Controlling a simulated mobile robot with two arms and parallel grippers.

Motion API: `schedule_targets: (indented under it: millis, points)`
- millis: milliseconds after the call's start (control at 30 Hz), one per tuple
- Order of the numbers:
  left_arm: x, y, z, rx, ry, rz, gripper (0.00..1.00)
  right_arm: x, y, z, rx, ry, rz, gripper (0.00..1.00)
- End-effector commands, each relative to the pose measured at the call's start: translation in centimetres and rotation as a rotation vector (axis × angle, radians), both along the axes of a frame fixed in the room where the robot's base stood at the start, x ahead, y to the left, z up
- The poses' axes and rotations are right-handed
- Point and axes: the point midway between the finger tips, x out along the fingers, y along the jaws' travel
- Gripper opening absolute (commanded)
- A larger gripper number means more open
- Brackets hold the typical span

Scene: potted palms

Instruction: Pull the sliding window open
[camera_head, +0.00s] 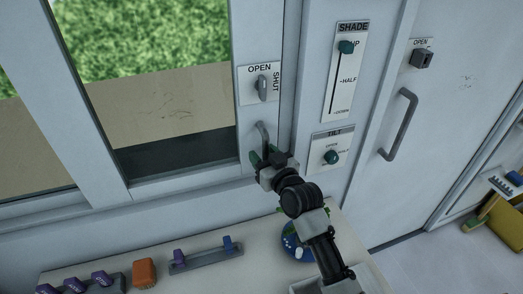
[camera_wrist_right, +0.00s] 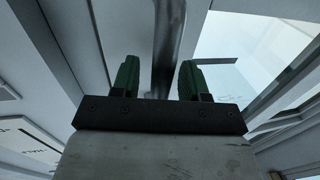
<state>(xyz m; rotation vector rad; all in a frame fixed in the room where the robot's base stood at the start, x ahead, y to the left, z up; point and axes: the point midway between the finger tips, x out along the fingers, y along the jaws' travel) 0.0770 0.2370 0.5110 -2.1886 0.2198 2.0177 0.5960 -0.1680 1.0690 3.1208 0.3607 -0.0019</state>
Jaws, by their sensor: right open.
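The sliding window's grey frame (camera_head: 268,25) runs down beside the glass, with a grey bar handle (camera_head: 263,133) low on it. A latch knob (camera_head: 262,88) on an OPEN/SHUT plate sits above the handle, its lever roughly upright. My right gripper (camera_head: 265,156) is at the handle's lower end. In the right wrist view, the handle bar (camera_wrist_right: 168,40) shows between the spread green fingers of the right gripper (camera_wrist_right: 158,75), with gaps on both sides. The handle's lower end is hidden by the gripper. My left gripper is out of view.
Right of the window are a SHADE slider (camera_head: 346,47) and a TILT knob (camera_head: 331,157). Further right is a door handle (camera_head: 402,125). Below, a counter (camera_head: 215,225) holds an orange block (camera_head: 144,272), a rack (camera_head: 205,259) and a blue round object (camera_head: 291,247) beside my arm.

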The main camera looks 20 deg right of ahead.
Motion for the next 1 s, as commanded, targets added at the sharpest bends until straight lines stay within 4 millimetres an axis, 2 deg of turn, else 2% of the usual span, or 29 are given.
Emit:
schedule_targets:
  millis: [133,400,467,700,1000]
  points:
    - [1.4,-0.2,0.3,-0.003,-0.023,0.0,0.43,0.9,0.2,0.0,0.0,0.0,0.0,0.44]
    - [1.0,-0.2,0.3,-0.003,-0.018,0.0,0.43,1.0,0.3,0.0,0.0,0.0,0.0,0.44]
    - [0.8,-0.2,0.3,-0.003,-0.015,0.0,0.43,1.0,0.3,0.0,0.0,0.0,0.0,0.38]
    - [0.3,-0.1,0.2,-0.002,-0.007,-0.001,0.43,0.9,0.2,0.0,0.0,0.001,0.0,0.01]
    - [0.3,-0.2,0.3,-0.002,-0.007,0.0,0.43,0.9,0.3,0.0,0.0,0.001,0.0,0.0]
